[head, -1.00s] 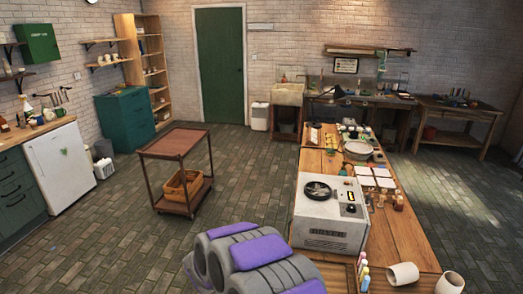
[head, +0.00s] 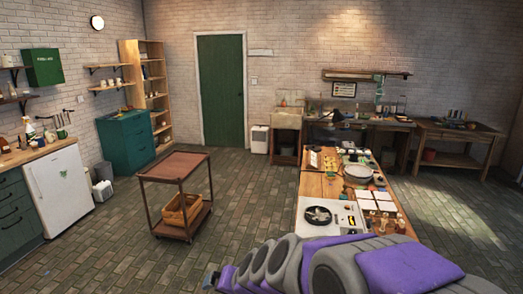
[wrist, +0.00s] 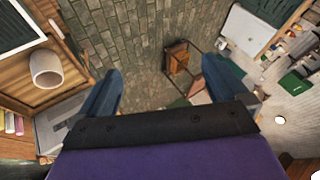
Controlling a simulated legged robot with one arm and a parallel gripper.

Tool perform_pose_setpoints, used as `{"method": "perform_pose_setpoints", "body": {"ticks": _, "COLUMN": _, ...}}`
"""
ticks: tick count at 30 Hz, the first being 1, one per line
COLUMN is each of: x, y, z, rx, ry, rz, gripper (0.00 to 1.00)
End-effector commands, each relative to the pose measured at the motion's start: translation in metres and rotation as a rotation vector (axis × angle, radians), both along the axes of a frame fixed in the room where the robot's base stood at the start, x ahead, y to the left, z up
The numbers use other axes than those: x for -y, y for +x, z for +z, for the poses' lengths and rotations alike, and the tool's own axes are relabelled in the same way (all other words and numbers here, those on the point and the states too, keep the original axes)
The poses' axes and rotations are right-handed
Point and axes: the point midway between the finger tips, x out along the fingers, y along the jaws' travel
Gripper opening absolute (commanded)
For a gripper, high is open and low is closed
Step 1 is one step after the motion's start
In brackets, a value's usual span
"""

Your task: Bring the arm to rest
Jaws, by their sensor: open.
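My arm reaches across the bottom of the head view in grey and purple links. My gripper (wrist: 162,72) shows in the wrist view as two dark blue fingers set wide apart. In the head view the arm's end (head: 212,279) is low, left of the wooden worktable (head: 312,187), over the floor. The arm hides the table's near end and part of the white machine (head: 330,216) there.
A white fridge (head: 59,190) is farther left. A white cup (wrist: 45,68) shows in the wrist view. Open floor lies between trolley and table.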

Motion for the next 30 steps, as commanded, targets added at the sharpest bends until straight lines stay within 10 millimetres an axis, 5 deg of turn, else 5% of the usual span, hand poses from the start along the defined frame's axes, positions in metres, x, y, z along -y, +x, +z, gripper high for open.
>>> {"method": "perform_pose_setpoints", "body": {"ticks": 24, "x": 0.19, "y": -0.263, "z": -0.002, "rx": -0.511, "ry": -0.428, "rz": 0.173, "gripper": 1.0}}
{"method": "perform_pose_setpoints", "body": {"ticks": 30, "x": 0.216, "y": -0.299, "z": -0.001, "rx": -0.596, "ry": -0.486, "rz": 0.152, "gripper": 1.0}}
